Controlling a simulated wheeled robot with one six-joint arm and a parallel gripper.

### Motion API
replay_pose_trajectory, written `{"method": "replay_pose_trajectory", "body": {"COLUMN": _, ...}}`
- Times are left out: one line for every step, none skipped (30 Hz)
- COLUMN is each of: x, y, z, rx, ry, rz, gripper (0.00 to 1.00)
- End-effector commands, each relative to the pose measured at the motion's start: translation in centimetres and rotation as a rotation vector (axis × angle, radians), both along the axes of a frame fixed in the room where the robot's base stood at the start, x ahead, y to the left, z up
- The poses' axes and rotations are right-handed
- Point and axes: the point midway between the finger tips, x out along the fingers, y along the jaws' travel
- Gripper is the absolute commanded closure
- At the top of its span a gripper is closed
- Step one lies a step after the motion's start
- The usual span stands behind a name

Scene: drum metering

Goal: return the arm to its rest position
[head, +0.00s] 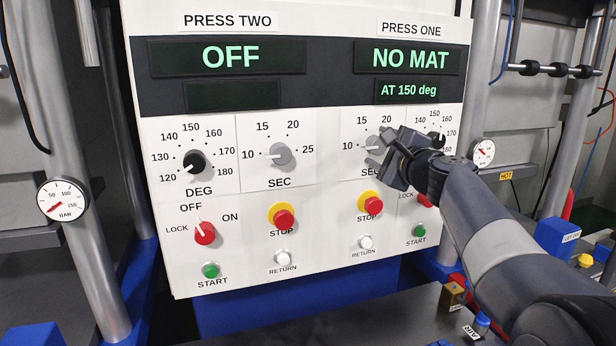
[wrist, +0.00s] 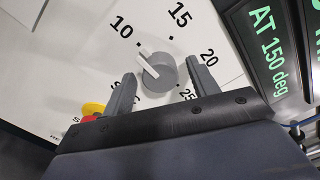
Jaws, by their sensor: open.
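My gripper (head: 378,155) is raised in front of the right-hand side of the control panel (head: 330,215), close to the SEC dial under PRESS ONE. In the wrist view my gripper (wrist: 162,88) has its two fingers apart, one on each side of the grey SEC knob (wrist: 157,72). The knob's white pointer is turned toward 10. Nothing is seen held between the fingers; whether they touch the knob I cannot tell. In the head view the same knob (head: 372,143) is partly hidden by my gripper. My arm reaches in from the lower right.
The PRESS ONE display (head: 415,57) reads NO MAT, and the PRESS TWO display (head: 228,57) reads OFF. Red stop buttons (head: 373,206) (head: 284,219) stand out from the panel. Steel columns with gauges (head: 62,200) (head: 482,152) flank it. Open space lies before the panel's left half.

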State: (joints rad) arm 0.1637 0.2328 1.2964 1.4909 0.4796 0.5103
Motion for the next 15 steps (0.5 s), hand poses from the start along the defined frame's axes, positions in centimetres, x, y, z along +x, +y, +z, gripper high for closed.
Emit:
{"method": "replay_pose_trajectory", "body": {"x": -0.02, "y": -0.01, "z": 0.51, "rx": 0.034, "ry": 0.014, "rz": 0.0, "gripper": 0.44}}
{"method": "replay_pose_trajectory", "body": {"x": -0.02, "y": -0.03, "z": 0.52, "rx": 0.058, "ry": 0.02, "rz": -0.001, "gripper": 0.44}}
{"method": "replay_pose_trajectory", "body": {"x": -0.01, "y": -0.02, "z": 0.53, "rx": 0.085, "ry": 0.029, "rz": -0.001, "gripper": 0.44}}
{"method": "replay_pose_trajectory", "body": {"x": -0.02, "y": -0.03, "z": 0.51, "rx": 0.107, "ry": 0.037, "rz": 0.0, "gripper": 0.44}}
{"method": "replay_pose_trajectory", "body": {"x": -0.02, "y": -0.03, "z": 0.48, "rx": 0.129, "ry": 0.045, "rz": -0.001, "gripper": 0.44}}
{"method": "replay_pose_trajectory", "body": {"x": -0.01, "y": -0.03, "z": 0.49, "rx": 0.157, "ry": 0.053, "rz": 0.0, "gripper": 0.44}}
{"method": "replay_pose_trajectory", "body": {"x": -0.02, "y": -0.04, "z": 0.5, "rx": 0.179, "ry": 0.06, "rz": -0.001, "gripper": 0.44}}
{"method": "replay_pose_trajectory", "body": {"x": -0.02, "y": -0.03, "z": 0.47, "rx": 0.199, "ry": 0.067, "rz": -0.001, "gripper": 0.44}}
{"method": "replay_pose_trajectory", "body": {"x": -0.02, "y": -0.03, "z": 0.47, "rx": 0.226, "ry": 0.076, "rz": 0.0, "gripper": 0.44}}
{"method": "replay_pose_trajectory", "body": {"x": -0.02, "y": -0.03, "z": 0.49, "rx": 0.246, "ry": 0.082, "rz": 0.0, "gripper": 0.44}}
{"method": "replay_pose_trajectory", "body": {"x": -0.02, "y": -0.04, "z": 0.48, "rx": 0.265, "ry": 0.089, "rz": -0.001, "gripper": 0.44}}
{"method": "replay_pose_trajectory", "body": {"x": -0.02, "y": -0.03, "z": 0.45, "rx": 0.291, "ry": 0.097, "rz": -0.001, "gripper": 0.44}}
{"method": "replay_pose_trajectory", "body": {"x": -0.02, "y": -0.04, "z": 0.46, "rx": 0.31, "ry": 0.104, "rz": -0.001, "gripper": 0.44}}
{"method": "replay_pose_trajectory", "body": {"x": -0.01, "y": -0.04, "z": 0.48, "rx": 0.33, "ry": 0.109, "rz": -0.001, "gripper": 0.44}}
{"method": "replay_pose_trajectory", "body": {"x": -0.01, "y": -0.04, "z": 0.45, "rx": 0.355, "ry": 0.118, "rz": -0.001, "gripper": 0.44}}
